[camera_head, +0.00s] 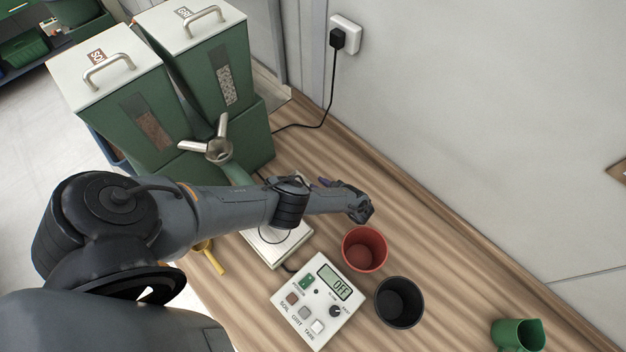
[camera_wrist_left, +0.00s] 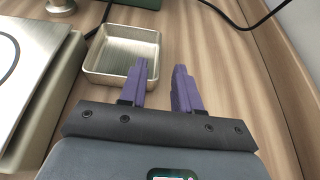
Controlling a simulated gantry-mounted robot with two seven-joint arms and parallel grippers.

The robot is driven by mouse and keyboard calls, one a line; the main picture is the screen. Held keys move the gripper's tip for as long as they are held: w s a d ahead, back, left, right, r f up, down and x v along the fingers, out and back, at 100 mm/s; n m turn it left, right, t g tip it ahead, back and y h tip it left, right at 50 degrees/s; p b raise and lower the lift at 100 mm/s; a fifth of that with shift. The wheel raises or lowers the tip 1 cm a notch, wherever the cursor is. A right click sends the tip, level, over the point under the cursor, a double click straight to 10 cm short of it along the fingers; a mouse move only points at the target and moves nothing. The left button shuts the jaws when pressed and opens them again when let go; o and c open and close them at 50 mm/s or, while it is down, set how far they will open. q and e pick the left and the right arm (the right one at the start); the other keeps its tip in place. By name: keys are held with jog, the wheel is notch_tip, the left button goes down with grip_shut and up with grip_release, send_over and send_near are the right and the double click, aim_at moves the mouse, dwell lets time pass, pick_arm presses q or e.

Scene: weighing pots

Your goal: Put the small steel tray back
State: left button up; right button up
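The small steel tray (camera_wrist_left: 121,58), shallow and square, sits on the wooden table in the left wrist view, to the right of the scale. In the head view I cannot make it out; my left arm covers that area. My left gripper (camera_wrist_left: 160,75) has its purple fingers apart, with bare wood showing between them. The left finger overlaps the tray's near right corner in the picture; I cannot tell whether they touch. In the head view the left gripper (camera_head: 328,183) is over the table behind the scale. My right gripper is not in view.
The scale (camera_wrist_left: 28,75) stands left of the tray; its plate (camera_head: 268,249) is partly under my arm in the head view. A display box (camera_head: 318,300) reads OFF. A red pot (camera_head: 364,250), black pot (camera_head: 399,302) and green jug (camera_head: 517,335) stand right. Green bins (camera_head: 150,125) stand behind.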

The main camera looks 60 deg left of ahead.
pick_arm(q)
notch_tip(320, 180, up, 7)
jog(key=p, duration=0.4)
jog(key=shift+a, duration=0.25)
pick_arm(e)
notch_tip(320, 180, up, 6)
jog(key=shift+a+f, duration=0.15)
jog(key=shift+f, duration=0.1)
pick_arm(q)
jog(key=shift+f, duration=0.1)
jog(key=shift+s, duration=0.1)
